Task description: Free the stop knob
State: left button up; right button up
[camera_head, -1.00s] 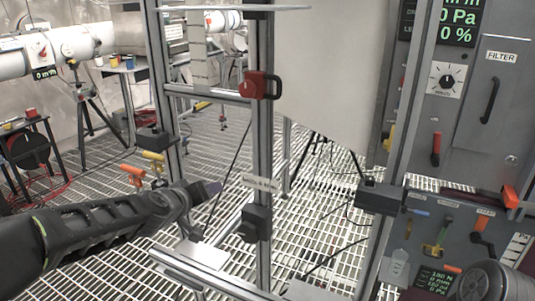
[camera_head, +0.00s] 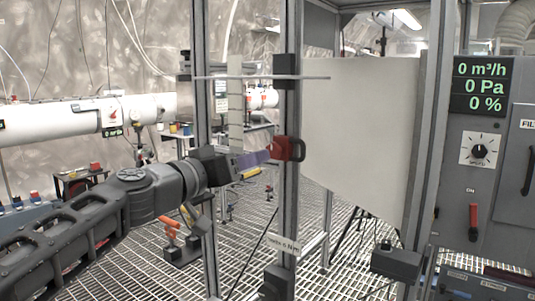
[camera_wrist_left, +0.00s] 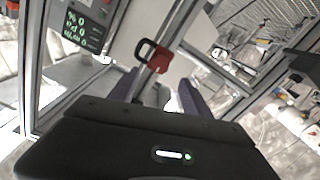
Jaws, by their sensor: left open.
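A red block with a dark loop handle (camera_head: 288,149) is on an upright metal post in the head view. It also shows in the left wrist view (camera_wrist_left: 159,60), ahead of the fingers, with its black loop at the upper left. I cannot tell a separate stop knob from this block. My left gripper (camera_head: 260,157) reaches in from the left at the block's height, its purple fingertips close to the block's left side. In the wrist view the fingers (camera_wrist_left: 156,88) are apart, on either side of the line to the block. Contact is unclear. My right gripper is not in view.
A pale panel (camera_head: 360,130) stands right of the post. Another upright post (camera_head: 203,90) stands left of it, near my arm. A thin horizontal plate (camera_head: 250,77) crosses above. A grey cabinet (camera_head: 500,200) with readouts and a red lever (camera_head: 473,221) is at the right.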

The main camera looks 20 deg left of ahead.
aim_at(272, 151)
pick_arm(q)
jog(key=p+x, duration=0.2)
jog(key=x, duration=0.5)
jog(key=shift+w, duration=0.35)
grip_shut()
dwell(0.3)
